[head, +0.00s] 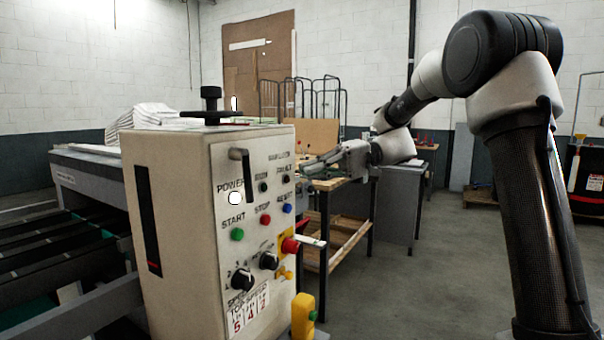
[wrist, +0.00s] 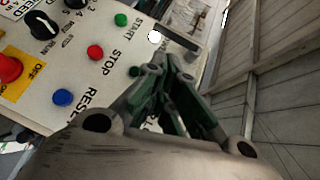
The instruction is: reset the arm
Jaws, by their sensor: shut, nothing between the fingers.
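My arm rises at the right of the head view, bends at the top and reaches back toward the middle. My gripper (head: 312,164) points left, just beyond the right edge of the control box (head: 175,185). In the wrist view my gripper (wrist: 172,62) has its fingers together and empty, in front of the button panel. The panel carries a green start button (head: 237,234), a red stop button (head: 265,219), a blue reset button (head: 287,208) and a red emergency knob (head: 290,245). I cannot tell whether the fingertips touch the panel.
A conveyor machine (head: 60,240) fills the left. A wooden workbench (head: 335,184) stands behind the box, below my gripper. A yellow handle-like part (head: 302,316) stands at the box's lower right. The floor (head: 430,270) between box and arm is clear.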

